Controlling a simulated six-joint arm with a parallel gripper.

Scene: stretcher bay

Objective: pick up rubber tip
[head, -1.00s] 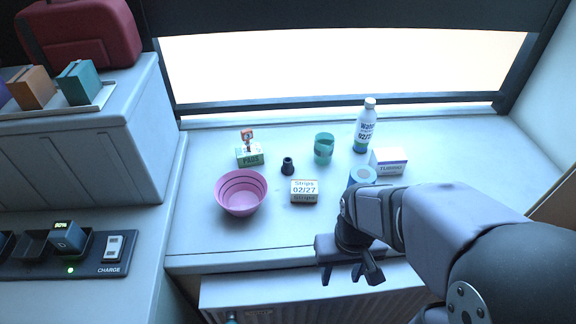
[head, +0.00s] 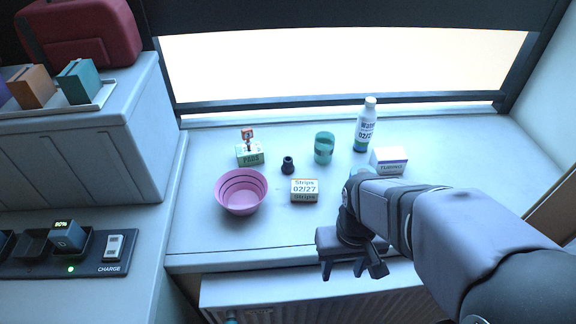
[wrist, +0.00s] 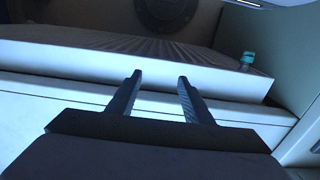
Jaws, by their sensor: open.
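The rubber tip (head: 288,165) is a small dark, ringed piece standing upright on the pale counter, between the pink bowl and the green cup. It does not show in the wrist view. My gripper (head: 349,270) is at the counter's front edge, to the right of and nearer than the rubber tip, well apart from it. Its two fingers point down over the radiator. In the wrist view my gripper (wrist: 160,80) is open, with nothing between the fingers.
A pink bowl (head: 240,192), strips box (head: 304,191), green pads box (head: 250,155), green cup (head: 324,147), water bottle (head: 366,125) and white box (head: 388,160) stand around it. A round blue item (head: 362,171) is partly behind my arm. The radiator (head: 310,297) lies below the counter (head: 215,245).

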